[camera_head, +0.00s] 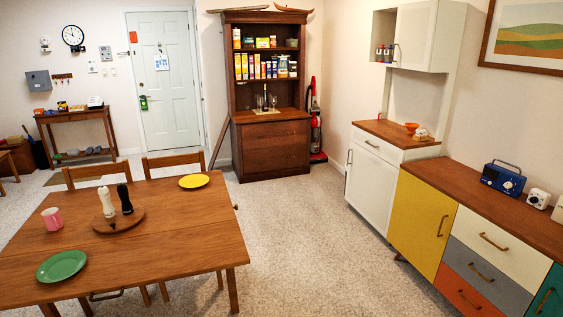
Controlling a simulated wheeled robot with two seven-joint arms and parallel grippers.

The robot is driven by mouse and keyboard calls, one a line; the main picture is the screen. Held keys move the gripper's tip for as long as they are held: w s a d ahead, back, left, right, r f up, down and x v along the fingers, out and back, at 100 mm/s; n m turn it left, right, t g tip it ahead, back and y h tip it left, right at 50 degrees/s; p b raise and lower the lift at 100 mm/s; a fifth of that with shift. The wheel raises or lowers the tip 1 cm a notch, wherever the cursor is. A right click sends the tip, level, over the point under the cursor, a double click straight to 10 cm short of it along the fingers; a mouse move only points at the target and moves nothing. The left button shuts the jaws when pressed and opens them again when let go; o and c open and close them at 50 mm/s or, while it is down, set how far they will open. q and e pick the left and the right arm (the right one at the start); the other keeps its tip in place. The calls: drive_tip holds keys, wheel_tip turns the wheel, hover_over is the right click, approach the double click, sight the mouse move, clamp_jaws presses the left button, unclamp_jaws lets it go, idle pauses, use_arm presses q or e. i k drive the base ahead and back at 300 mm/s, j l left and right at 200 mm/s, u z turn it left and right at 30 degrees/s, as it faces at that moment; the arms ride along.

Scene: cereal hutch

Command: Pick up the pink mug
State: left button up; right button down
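The pink mug (52,219) stands upright on the left part of the wooden dining table (185,228). It is behind the green plate and left of a round wooden board. Neither of my grippers shows in the head view, so I cannot see whether they are open or shut.
A green plate (62,266), a yellow plate (194,181) and a round board (119,219) with a white mill (106,202) and a dark mill (125,199) are on the table. Chairs (173,162) stand behind it. Carpet (310,245) is clear between the table and the right cabinets (423,215).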

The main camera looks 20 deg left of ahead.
sight(52, 216)
drive_tip(key=j, duration=0.9)
drive_tip(key=i+j, duration=0.15)
drive_tip(key=j, duration=1.6)
drive_tip(key=i+j, duration=0.15)
drive_tip(key=j, duration=0.75)
